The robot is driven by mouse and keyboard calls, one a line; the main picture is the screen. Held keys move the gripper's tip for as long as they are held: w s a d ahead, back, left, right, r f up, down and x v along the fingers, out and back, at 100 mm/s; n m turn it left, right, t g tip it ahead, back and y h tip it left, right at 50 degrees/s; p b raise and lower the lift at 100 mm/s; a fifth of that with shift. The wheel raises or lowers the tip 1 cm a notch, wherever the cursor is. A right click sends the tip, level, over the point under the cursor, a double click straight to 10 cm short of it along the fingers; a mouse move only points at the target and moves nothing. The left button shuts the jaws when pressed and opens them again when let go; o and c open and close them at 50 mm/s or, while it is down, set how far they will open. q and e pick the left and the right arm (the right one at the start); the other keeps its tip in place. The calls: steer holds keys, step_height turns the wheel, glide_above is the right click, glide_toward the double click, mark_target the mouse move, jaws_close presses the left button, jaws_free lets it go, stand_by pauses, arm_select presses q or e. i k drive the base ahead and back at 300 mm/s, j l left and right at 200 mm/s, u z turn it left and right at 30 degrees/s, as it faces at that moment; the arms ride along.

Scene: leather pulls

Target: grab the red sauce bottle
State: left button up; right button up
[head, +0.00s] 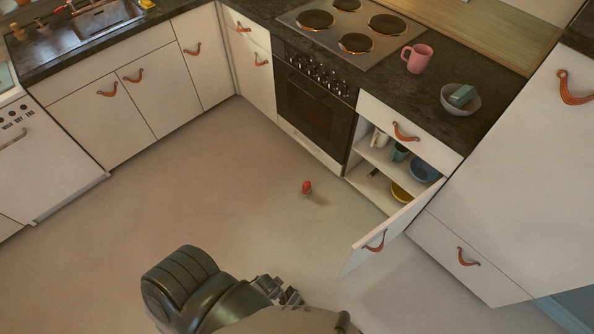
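A small red object (307,187), which looks like the red sauce bottle, stands on the open floor in front of the oven. It is too small to make out a label or a cap. Dark rounded parts of my own body or arm fill the bottom centre, nearer to me than the red object and apart from it. I cannot make out the fingertips of either gripper. Nothing visible touches the red object.
A cabinet door (390,236) stands open to the right of the red object, showing cups and bowls on shelves. The oven (312,110) is behind it. A pink mug (418,59) and a grey bowl (448,103) stand on the counter. The floor at left is clear.

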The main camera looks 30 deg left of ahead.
mark_target(306, 184)
steer(key=i+j, duration=0.15)
steer(key=j, duration=0.3)
steer(key=i+j+z, duration=0.15)
steer(key=j, duration=0.35)
steer(key=i+j, duration=0.1)
steer(key=j, duration=0.35)
steer(key=i+j+z, duration=0.15)
steer(key=j, duration=0.35)
